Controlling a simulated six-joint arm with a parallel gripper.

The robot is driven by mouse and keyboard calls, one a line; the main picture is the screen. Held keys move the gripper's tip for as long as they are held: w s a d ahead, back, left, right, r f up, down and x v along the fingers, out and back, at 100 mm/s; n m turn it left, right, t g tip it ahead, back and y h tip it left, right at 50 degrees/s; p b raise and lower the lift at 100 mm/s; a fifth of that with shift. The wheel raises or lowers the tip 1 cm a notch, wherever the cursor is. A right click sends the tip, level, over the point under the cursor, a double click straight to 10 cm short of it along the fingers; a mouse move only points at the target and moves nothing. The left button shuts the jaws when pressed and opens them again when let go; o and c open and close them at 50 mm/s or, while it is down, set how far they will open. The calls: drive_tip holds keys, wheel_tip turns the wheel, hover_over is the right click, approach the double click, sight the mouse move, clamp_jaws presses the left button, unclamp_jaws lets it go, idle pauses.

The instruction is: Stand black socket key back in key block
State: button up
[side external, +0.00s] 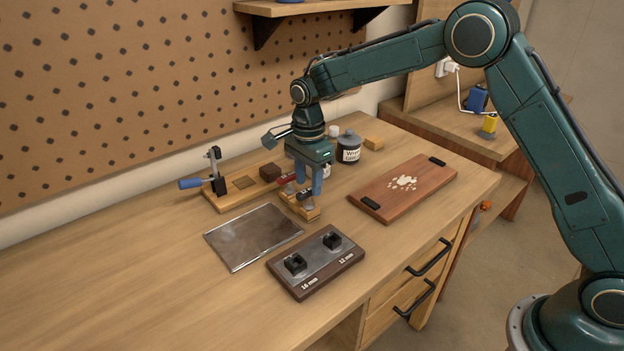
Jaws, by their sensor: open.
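My gripper (309,184) points down over a small light wooden block (311,214), which looks like the key block. Its jaws are open, with the fingertips close above or around the block's top. A small dark piece (306,196) shows at the block beside the fingers; it may be the black socket key, but the fingers hide most of it. I cannot tell whether it stands fully in a hole or touches the fingers.
In front lies a dark base with a metal plate (316,259), two black square fittings and "16 mm" and "12 mm" labels. A grey sheet (252,237) lies left, a clamp fixture (214,180) behind it. A reddish board (416,183) lies right; a dark jar (349,147) stands behind.

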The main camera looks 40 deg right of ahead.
sight(310, 189)
wheel_tip(310, 189, up, 9)
idle(0.4)
drive_tip(key=shift+r, duration=0.15)
idle(0.4)
drive_tip(key=s+d+r+n+t, duration=0.1)
drive_tip(key=s+d+r+n, duration=0.2)
drive_tip(key=s+r+n, duration=0.45)
drive_tip(key=s+d+r+n+t, duration=0.2)
drive_tip(key=s+d+r, duration=0.15)
drive_tip(key=s, duration=0.65)
drive_tip(key=s+d+f+n+t, duration=0.1)
drive_tip(key=s+n, duration=0.3)
drive_tip(key=s, duration=0.5)
drive_tip(key=s+d+f+n+t, duration=0.1)
drive_tip(key=s+n, duration=0.3)
drive_tip(key=s, duration=0.5)
drive_tip(key=shift+f+t, duration=0.3)
drive_tip(key=shift+f, duration=0.25)
